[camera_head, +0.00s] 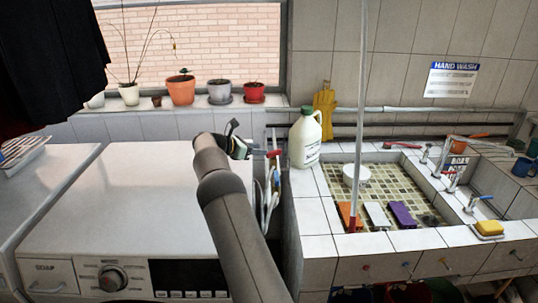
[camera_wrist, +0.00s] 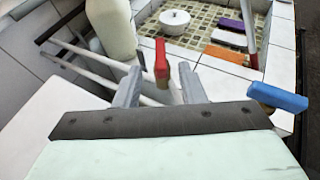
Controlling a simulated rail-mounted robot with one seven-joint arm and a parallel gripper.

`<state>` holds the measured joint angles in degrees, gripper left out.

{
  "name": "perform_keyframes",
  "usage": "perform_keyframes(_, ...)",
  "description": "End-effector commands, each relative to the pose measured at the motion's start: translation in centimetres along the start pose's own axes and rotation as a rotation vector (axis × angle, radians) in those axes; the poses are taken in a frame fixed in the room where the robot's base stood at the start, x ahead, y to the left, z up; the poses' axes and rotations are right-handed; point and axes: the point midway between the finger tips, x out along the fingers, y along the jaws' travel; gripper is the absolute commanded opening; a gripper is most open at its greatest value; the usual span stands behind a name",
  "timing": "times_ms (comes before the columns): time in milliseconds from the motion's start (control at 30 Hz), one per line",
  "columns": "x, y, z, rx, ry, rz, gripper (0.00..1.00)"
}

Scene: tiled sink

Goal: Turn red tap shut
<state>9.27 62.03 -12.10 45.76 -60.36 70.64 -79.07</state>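A red tap handle (camera_wrist: 161,60) shows in the wrist view, upright between and just beyond my fingertips. In the head view the red handle (camera_head: 273,153) is beside the left side of the tiled sink. My gripper (camera_wrist: 159,86) is open, with one finger on each side of the handle's lower part; I cannot tell whether either touches it. In the head view my gripper (camera_head: 250,149) is small and partly hidden by my own wrist. A blue handle (camera_wrist: 278,97) is to the right of my fingers in the wrist view.
White pipes (camera_wrist: 82,56) run beside the tap. A white jug (camera_head: 305,138) stands close by on the sink's left rim (camera_head: 307,185). A washing machine (camera_head: 130,215) is at the left. The basin holds a white round dish (camera_head: 356,173) and coloured blocks.

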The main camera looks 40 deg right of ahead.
Motion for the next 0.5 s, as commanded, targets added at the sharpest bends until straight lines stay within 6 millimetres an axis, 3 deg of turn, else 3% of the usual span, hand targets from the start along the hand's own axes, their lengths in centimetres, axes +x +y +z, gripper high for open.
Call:
perform_keyframes(233, -5.7, 0.1, -0.2, -0.001, 0.0, 0.003, 0.36)
perform_keyframes(500, -8.6, 0.0, 0.0, 0.0, -0.001, 0.0, 0.36)
